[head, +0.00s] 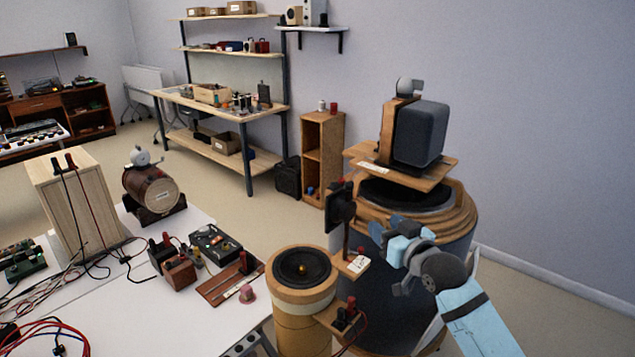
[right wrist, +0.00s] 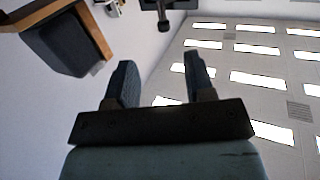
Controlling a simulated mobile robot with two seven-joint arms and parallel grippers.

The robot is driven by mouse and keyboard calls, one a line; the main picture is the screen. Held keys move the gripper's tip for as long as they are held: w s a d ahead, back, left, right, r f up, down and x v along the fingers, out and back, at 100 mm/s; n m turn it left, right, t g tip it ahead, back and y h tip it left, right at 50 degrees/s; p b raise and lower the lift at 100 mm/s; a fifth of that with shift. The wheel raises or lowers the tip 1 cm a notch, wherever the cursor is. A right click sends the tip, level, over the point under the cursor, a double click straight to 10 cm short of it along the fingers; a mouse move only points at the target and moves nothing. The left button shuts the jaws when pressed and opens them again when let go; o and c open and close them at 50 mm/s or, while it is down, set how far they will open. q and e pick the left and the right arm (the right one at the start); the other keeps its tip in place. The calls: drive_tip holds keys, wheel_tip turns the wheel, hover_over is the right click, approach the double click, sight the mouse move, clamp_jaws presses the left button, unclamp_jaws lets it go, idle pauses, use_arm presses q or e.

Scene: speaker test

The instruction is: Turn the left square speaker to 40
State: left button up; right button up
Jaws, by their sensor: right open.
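A dark, rounded square speaker (head: 420,133) stands on a wooden board on top of a large drum, right of centre in the head view. A dark box with a wooden edge, probably this speaker (right wrist: 62,42), shows at the upper left of the right wrist view. A pale wooden box (head: 62,205) with cables on top stands on the left table; I cannot tell whether it is a speaker. My right gripper (head: 388,243) is below the dark speaker, in front of the drum. In the wrist view its fingers (right wrist: 163,85) are apart with nothing between them. My left gripper is not in view.
A black upright device (head: 342,206) stands just left of my right gripper. A round speaker (head: 303,268) sits on a cylinder below it. A white table (head: 125,290) holds cables, a brown barrel (head: 152,190) and small instruments. Open floor (head: 550,285) lies at right.

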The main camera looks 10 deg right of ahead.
sight(349, 183)
drive_tip(key=r+p+x, duration=0.1)
drive_tip(key=x, duration=0.4)
drive_tip(key=r+x, duration=0.1)
drive_tip(key=x, duration=0.4)
drive_tip(key=r+p+x, duration=0.1)
drive_tip(key=x, duration=0.4)
drive_tip(key=shift+w+a+r+p, duration=0.2)
drive_tip(key=shift+w+r+p, duration=0.05)
drive_tip(key=shift+r+p, duration=0.1)
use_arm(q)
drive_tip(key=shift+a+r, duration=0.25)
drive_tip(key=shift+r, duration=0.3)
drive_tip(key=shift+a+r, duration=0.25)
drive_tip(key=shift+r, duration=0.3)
use_arm(e)
clamp_jaws()
